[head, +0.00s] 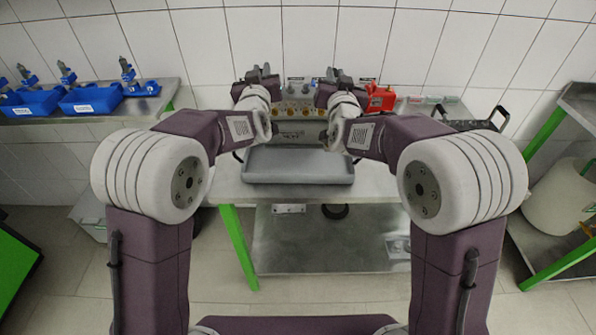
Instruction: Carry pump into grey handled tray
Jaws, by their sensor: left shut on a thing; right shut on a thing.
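My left gripper (262,75) and my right gripper (338,78) are raised side by side at the back of the middle table, above the test bench. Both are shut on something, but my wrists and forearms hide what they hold. Several blue pumps, one of them the pump (128,73) at the right, stand in blue bins on the left shelf, far from both grippers. A tray with black handles (491,117) is at the right of the middle table, partly hidden by my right arm.
A shallow grey tray (298,178) without visible handles lies at the front of the table (385,188). The grey test bench (300,134) stands behind it. A red object (381,98) is right of my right gripper. A tiled wall closes off the back.

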